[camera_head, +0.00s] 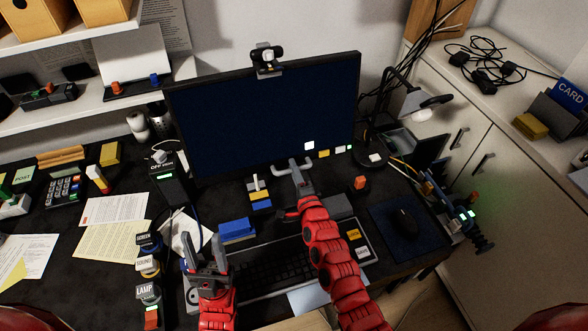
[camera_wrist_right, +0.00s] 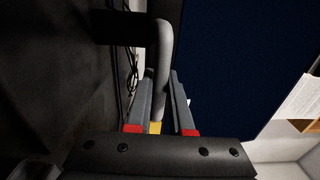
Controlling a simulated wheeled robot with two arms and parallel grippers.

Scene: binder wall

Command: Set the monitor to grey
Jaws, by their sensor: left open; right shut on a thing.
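The monitor (camera_head: 262,115) stands at the back of the desk with a dark navy screen; the screen also fills much of the right wrist view (camera_wrist_right: 235,65). A white square (camera_head: 310,146) and several small coloured squares sit along its lower right edge. A curved grey handle (camera_head: 281,172) is at the bottom of the monitor. My right gripper (camera_head: 297,165) is shut on this handle, which runs between its fingers in the wrist view (camera_wrist_right: 163,55). My left gripper (camera_head: 206,250) is open and empty, in front of the monitor at the left end of the keyboard.
A keyboard (camera_head: 268,268) lies under my right arm. A webcam (camera_head: 267,58) sits on the monitor's top edge.

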